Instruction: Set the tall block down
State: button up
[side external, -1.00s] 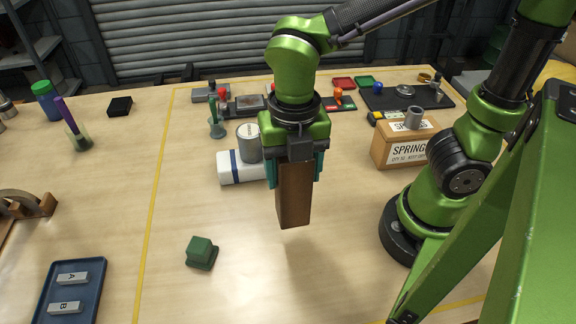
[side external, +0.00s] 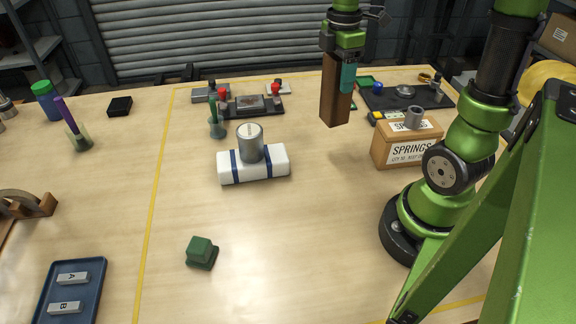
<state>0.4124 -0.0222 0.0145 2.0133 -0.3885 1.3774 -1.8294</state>
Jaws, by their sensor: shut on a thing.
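The tall block (side external: 335,103) is a dark brown upright wooden block. My gripper (side external: 346,72) is shut on its upper part and holds it upright. The block appears to hang above the table (side external: 330,220), left of and behind the cardboard springs box (side external: 395,150). The gap under its lower end is hard to judge from this view. The far finger is largely hidden.
A grey can (side external: 250,145) stands on a white bundle with blue bands (side external: 268,167). A green block (side external: 200,250) lies at front left, near a blue tray (side external: 85,268). Parts and a black mat (side external: 385,97) lie at the back. The middle front table is clear.

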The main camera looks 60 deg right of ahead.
aim_at(338, 105)
jog(key=f+m, duration=0.1)
jog(key=f, duration=0.2)
jog(key=d+f+m, duration=0.1)
jog(key=f, duration=0.2)
jog(key=d+f+m, duration=0.1)
jog(key=f, duration=0.2)
jog(key=shift+d+f, duration=0.1)
jog(key=shift+f, duration=0.25)
jog(key=o, duration=1.2)
jog(key=shift+o, duration=0.2)
